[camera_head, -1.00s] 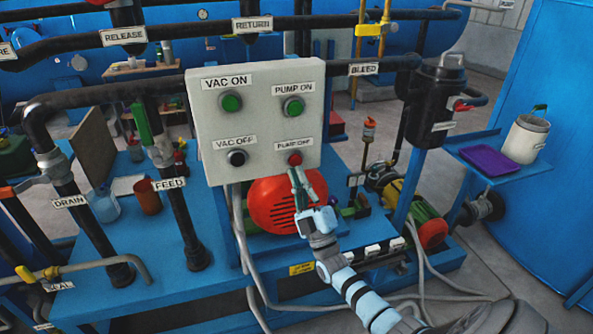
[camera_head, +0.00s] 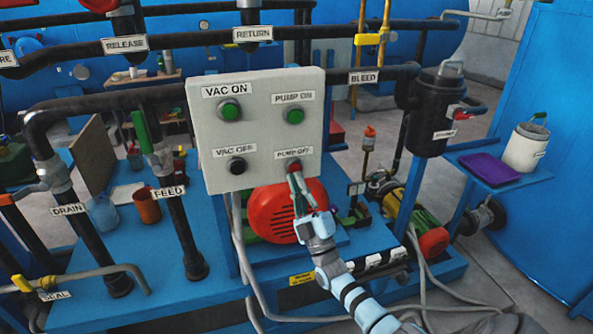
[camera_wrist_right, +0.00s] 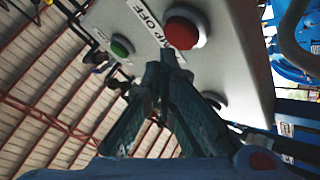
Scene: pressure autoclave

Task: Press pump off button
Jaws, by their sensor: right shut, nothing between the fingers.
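The red pump off button (camera_head: 295,167) is at the lower right of the grey control box (camera_head: 262,184), under a "PUMP OFF" label. My right gripper (camera_head: 294,175) is shut and empty, with its fingertips at or just below the button in the head view, partly covering it. In the right wrist view the red button (camera_wrist_right: 186,27) is large, and the shut fingertips (camera_wrist_right: 168,55) point toward the panel just beside it. A small gap seems to remain there, but contact is hard to judge. My left gripper is not in view.
The box also carries a green pump on button (camera_head: 294,115), a green vac on button (camera_head: 230,110) and a black vac off button (camera_head: 237,166). A red motor cover (camera_head: 285,212) sits below the box. Black pipes (camera_head: 180,225) stand to the left.

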